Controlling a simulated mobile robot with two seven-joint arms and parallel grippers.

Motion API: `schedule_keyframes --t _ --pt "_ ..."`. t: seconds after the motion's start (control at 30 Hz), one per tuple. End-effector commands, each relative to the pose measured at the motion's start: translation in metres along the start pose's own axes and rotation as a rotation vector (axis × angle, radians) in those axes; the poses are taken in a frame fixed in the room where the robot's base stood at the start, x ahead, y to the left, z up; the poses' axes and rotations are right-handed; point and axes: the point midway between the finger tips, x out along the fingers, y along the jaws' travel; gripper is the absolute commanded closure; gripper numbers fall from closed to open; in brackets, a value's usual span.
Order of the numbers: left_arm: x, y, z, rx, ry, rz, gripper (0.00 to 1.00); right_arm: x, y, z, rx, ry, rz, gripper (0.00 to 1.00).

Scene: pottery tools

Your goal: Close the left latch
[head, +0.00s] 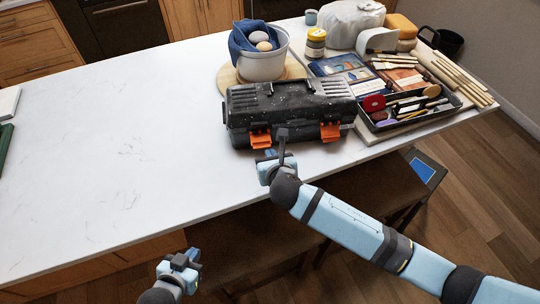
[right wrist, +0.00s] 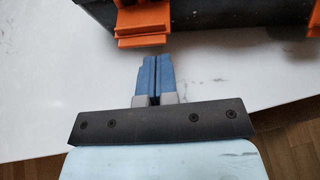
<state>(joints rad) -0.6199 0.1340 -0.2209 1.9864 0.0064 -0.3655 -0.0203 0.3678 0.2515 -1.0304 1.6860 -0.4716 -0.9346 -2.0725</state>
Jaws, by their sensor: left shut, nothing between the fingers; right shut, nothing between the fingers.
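A black, speckled toolbox (head: 290,100) with a shut lid stands near the table's front edge. Its left latch (head: 260,139) is orange and sits on the front face. It also shows at the top of the right wrist view (right wrist: 143,25), where its lower end sticks out towards me; I cannot tell whether it is fastened. My right gripper (head: 270,155) is shut and empty, just in front of and below the left latch. In the right wrist view its blue fingertips (right wrist: 157,58) point at the latch with a small gap. My left gripper (head: 190,258) is shut, off the table's front edge.
A second orange latch (head: 330,132) is on the box's right front. A black tool tray (head: 410,112) lies to the right. Behind are a pale bucket (head: 262,66) with a blue cloth and a yellow-labelled jar (head: 315,43). The table's left half (head: 110,150) is clear.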

Motion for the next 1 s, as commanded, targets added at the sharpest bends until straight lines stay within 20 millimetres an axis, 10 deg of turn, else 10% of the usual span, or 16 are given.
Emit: schedule_keyframes --t 1.0 --pt "-0.022 -0.001 -0.025 -0.045 -0.019 -0.024 1.0 -0.011 0.0 0.055 -0.001 -0.001 -0.001 1.0"
